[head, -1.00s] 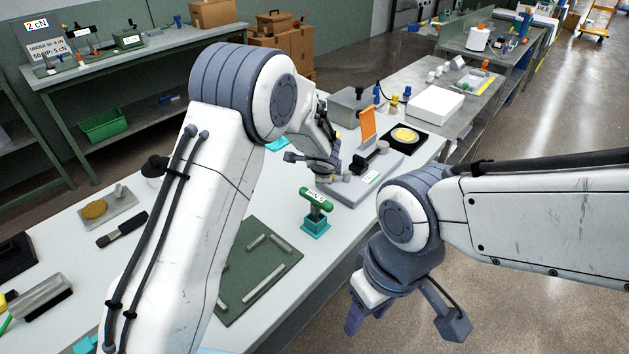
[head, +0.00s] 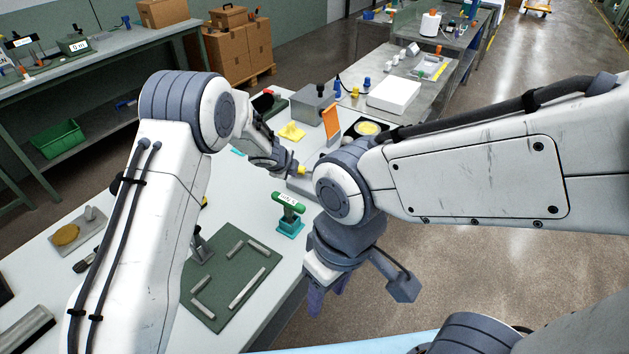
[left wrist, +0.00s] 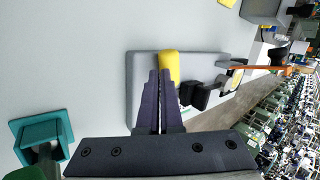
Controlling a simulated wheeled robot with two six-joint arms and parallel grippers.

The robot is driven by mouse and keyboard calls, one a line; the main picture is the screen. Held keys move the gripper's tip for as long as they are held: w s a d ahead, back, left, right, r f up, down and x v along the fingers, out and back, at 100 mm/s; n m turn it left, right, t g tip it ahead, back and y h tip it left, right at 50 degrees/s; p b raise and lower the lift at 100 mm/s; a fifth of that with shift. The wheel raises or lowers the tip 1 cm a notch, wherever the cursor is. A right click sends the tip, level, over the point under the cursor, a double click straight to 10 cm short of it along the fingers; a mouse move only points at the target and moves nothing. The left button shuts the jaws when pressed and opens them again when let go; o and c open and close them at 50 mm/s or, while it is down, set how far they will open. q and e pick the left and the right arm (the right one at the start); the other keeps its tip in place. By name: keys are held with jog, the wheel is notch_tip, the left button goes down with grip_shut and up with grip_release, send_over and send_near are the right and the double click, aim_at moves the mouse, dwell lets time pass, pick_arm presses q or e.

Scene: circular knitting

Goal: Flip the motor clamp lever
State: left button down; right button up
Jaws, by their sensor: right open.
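A yellow piece (left wrist: 170,66), which looks like the lever, sits at the edge of a grey base plate (left wrist: 141,70) in the left wrist view. A black block (left wrist: 203,95) is on the same plate. My left gripper (left wrist: 158,72) has its fingers close together, pointing at the yellow piece; their tips lie over its near end, and I cannot tell whether they touch. In the head view, the left gripper (head: 288,167) is beside the yellow piece (head: 301,169), and my right arm covers much of the plate. My right gripper (head: 358,292) is open and empty, pointing down beyond the table's right edge.
A green-handled tool (head: 288,201) stands in a teal holder (head: 290,227) near the right edge. A green mat (head: 209,313) with grey bars lies nearer. An orange panel (head: 331,121), a yellow part (head: 291,131) and a white box (head: 394,94) stand farther back.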

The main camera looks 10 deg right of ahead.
pick_arm(q)
jog(key=p, duration=0.1)
jog(key=m+p, duration=0.1)
jog(key=p, duration=0.1)
jog(key=shift+w+a+r+g+h, duration=0.15)
jog(key=shift+w+r+g+h, duration=0.15)
jog(key=shift+w+h, duration=0.1)
jog(key=shift+w+f+m+p, duration=0.1)
jog(key=shift+m+p, duration=0.2)
jog(key=shift+p, duration=0.05)
jog(key=shift+w+f, duration=0.15)
jog(key=shift+w, duration=0.25)
jog(key=shift+s, duration=0.15)
jog(key=shift+s+a+r+b, duration=0.3)
jog(key=shift+s+a, duration=0.15)
jog(key=shift+s, duration=0.1)
jog(key=shift+s+a+r+b, duration=0.15)
jog(key=shift+s+a+b, duration=0.15)
jog(key=shift+s+a, duration=0.15)
jog(key=v, duration=1)
jog(key=shift+a+p, duration=0.45)
jog(key=shift+s+r, duration=0.1)
jog(key=shift+r, duration=0.05)
